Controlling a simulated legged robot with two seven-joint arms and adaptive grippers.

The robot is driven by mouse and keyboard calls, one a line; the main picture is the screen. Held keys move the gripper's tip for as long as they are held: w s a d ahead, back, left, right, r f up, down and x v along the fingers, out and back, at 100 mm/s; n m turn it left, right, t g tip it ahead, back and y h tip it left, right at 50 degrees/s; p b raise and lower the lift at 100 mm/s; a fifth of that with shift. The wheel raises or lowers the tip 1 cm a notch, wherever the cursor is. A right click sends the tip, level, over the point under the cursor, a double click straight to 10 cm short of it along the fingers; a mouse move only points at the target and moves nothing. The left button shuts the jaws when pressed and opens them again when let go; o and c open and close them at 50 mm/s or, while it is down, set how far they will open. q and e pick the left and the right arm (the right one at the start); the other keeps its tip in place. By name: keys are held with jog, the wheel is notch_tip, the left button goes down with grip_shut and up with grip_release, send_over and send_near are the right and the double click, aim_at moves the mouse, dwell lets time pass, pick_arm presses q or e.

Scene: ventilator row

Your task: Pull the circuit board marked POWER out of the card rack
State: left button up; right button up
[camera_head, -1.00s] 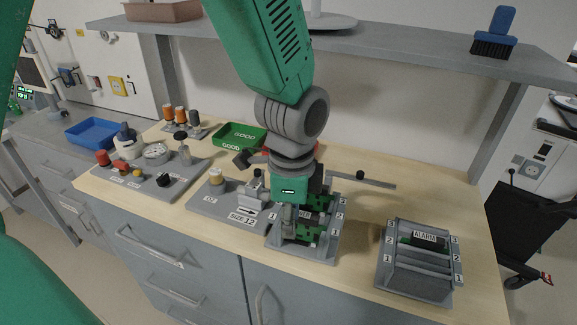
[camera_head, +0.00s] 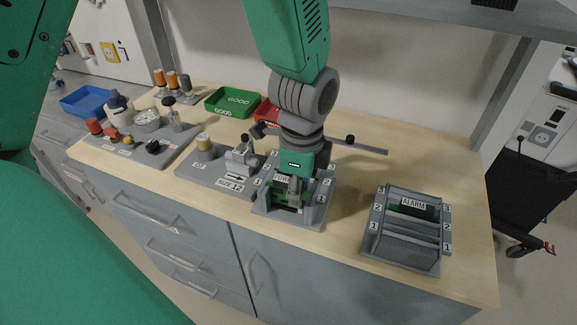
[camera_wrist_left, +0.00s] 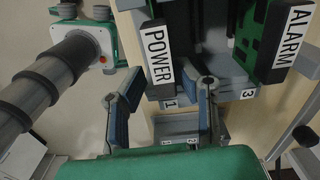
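The card rack (camera_head: 262,207) is a grey stand with numbered slots on the bench. The POWER board shows by its white label in the head view (camera_head: 283,178) and in the left wrist view (camera_wrist_left: 157,55). My left gripper (camera_head: 293,200) is low over this rack and partly hides its boards. In the left wrist view its two fingers (camera_wrist_left: 158,98) are apart, with the lower end of the POWER label just beyond the gap. Contact cannot be told. A board labelled ALARM (camera_wrist_left: 290,38) stands beside POWER in that view. My right gripper is not in view.
The SIZE 12 fixture (camera_head: 205,170) is close at left. Green (camera_head: 232,103) and red (camera_head: 267,113) trays and a knobbed rod (camera_head: 365,149) lie behind. Bench behind the right rack is clear.

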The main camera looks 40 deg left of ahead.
aim_at(285, 204)
pick_arm(q)
jog(key=f, duration=0.2)
jog(key=shift+s+d+f, duration=0.15)
jog(key=shift+d+f, duration=0.1)
jog(key=shift+f, duration=0.1)
jog(key=shift+a+f, duration=0.5)
jog(key=shift+a, duration=0.05)
jog(key=a, duration=0.1)
jog(key=a+f, duration=0.1)
jog(key=a, duration=0.1)
jog(key=shift+a+f, duration=0.15)
jog(key=shift+f, duration=0.15)
jog(key=shift+d+r, duration=0.1)
jog(key=shift+d, duration=0.25)
jog(key=d, duration=0.3)
jog(key=shift+r, duration=0.3)
grip_shut()
jog(key=shift+a+f, duration=0.15)
jog(key=shift+a, duration=1.05)
jog(key=r+p, duration=0.2)
jog(key=shift+d+r, duration=0.3)
jog(key=shift+d, duration=0.1)
jog(key=shift+r+p, duration=3)
jog(key=shift+p, duration=0.1)
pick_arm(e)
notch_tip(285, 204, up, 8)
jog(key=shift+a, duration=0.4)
